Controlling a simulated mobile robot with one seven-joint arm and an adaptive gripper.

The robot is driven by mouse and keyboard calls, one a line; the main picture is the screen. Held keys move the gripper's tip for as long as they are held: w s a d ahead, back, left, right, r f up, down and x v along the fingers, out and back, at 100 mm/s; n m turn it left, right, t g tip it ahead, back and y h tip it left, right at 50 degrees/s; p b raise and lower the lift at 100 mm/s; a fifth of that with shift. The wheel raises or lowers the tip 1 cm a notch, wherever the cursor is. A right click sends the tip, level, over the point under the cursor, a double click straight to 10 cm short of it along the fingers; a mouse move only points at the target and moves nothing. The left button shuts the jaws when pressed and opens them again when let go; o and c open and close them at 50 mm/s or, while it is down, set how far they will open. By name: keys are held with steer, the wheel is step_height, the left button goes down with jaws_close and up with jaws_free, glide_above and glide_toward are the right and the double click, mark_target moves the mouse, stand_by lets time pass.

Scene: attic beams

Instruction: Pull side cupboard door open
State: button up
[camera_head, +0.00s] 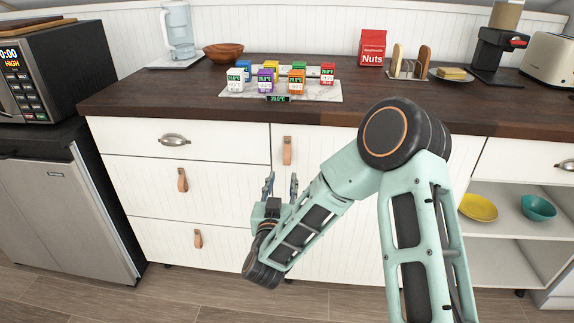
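A white cupboard door (320,245) with vertical grooves stands to the right of the drawers, and it looks shut. A tan leather pull (287,150) hangs near its upper left corner. My arm hides much of the door's middle and right part. My gripper (281,184) points up in front of the door's left edge, just below the leather pull in the picture. Its two fingers are apart with nothing seen between them. Its exact distance from the door is unclear.
Drawers (205,181) lie left of the door, beside a grey fridge (60,200). Open shelves with a yellow bowl (478,207) and a teal bowl (538,208) are on the right. A dark wooden countertop (190,98) runs above. Wooden floor (220,298) is clear in front.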

mark_target(287, 160)
steer(key=w+b, duration=0.1)
steer(key=w, duration=0.9)
steer(key=shift+w+d+b, duration=0.15)
steer(key=shift+w+b, duration=0.1)
steer(key=shift+b, duration=0.15)
jaws_close()
